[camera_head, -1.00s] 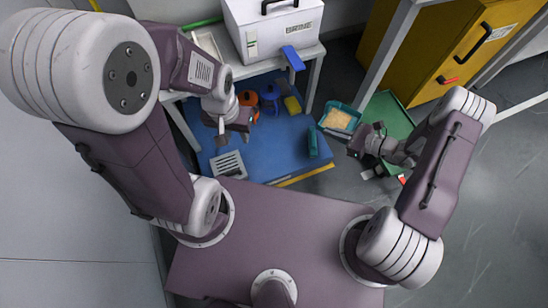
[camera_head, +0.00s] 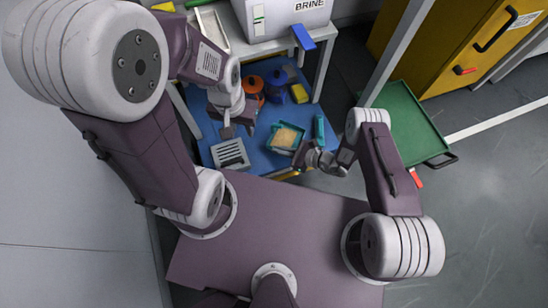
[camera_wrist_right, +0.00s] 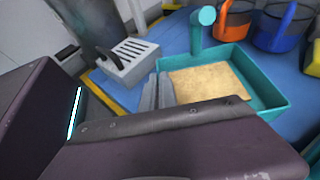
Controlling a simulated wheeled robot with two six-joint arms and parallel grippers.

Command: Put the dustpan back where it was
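The teal dustpan (camera_head: 273,141) holds a tan, sandy load and is over the blue surface, close to my right gripper (camera_head: 304,156). In the right wrist view the dustpan (camera_wrist_right: 265,95) looks level, and a teal cylinder like its handle (camera_wrist_right: 198,35) rises at its far side. The grey fingers of my right gripper (camera_wrist_right: 158,91) meet the pan's near left wall and appear closed on it. I cannot tell whether the pan's underside touches the blue surface. My left gripper (camera_head: 238,124) hangs over the blue surface with its fingers apart and empty.
A grey slotted box (camera_head: 230,153) is left of the dustpan. Orange (camera_head: 251,88) and blue (camera_head: 277,84) pots and a yellow block (camera_head: 299,93) stand behind. A teal bar (camera_head: 319,130) is to the right. A green tray (camera_head: 410,115) lies farther right, before the yellow cabinet (camera_head: 440,50).

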